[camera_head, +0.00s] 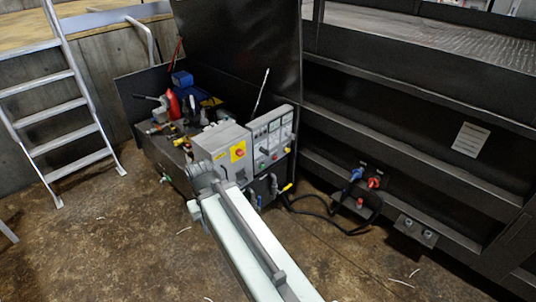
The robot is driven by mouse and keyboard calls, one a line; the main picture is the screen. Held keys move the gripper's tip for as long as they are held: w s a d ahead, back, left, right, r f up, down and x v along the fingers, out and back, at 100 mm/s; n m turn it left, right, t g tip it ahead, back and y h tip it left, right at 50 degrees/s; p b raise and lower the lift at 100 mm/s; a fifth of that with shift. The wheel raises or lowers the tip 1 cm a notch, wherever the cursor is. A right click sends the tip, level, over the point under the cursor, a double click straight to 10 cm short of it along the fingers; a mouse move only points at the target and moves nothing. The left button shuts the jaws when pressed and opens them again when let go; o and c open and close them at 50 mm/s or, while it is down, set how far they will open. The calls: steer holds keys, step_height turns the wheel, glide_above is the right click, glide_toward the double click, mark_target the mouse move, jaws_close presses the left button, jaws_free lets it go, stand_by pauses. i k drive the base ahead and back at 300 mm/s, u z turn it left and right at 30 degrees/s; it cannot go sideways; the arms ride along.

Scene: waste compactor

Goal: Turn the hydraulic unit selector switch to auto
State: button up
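The hydraulic unit (160,165) is a dark open-topped housing left of centre. On its front are a grey control box (222,140) with a red button on a yellow plate (238,152), and a grey panel (270,133) with small dials and knobs. The selector switch is too small to pick out for certain, and its setting is unreadable. My pale arm reaches from the bottom centre up to the control box. My gripper (205,178) is at its far end, in front of the box's lower left. Its fingers are not distinct, so I cannot tell open from shut or touching from apart.
Bottles and tools (178,105) lie in the housing. Yellow-handled valves (286,188) and a black hose (315,208) are right of my arm. Red and blue couplings (366,178) sit on the dark compactor wall (420,140). A ladder (60,110) stands left. The floor (110,245) is mostly clear.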

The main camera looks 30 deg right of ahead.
mark_target(264, 150)
steer(key=z, duration=0.1)
steer(key=i, duration=1)
steer(key=u, duration=0.05)
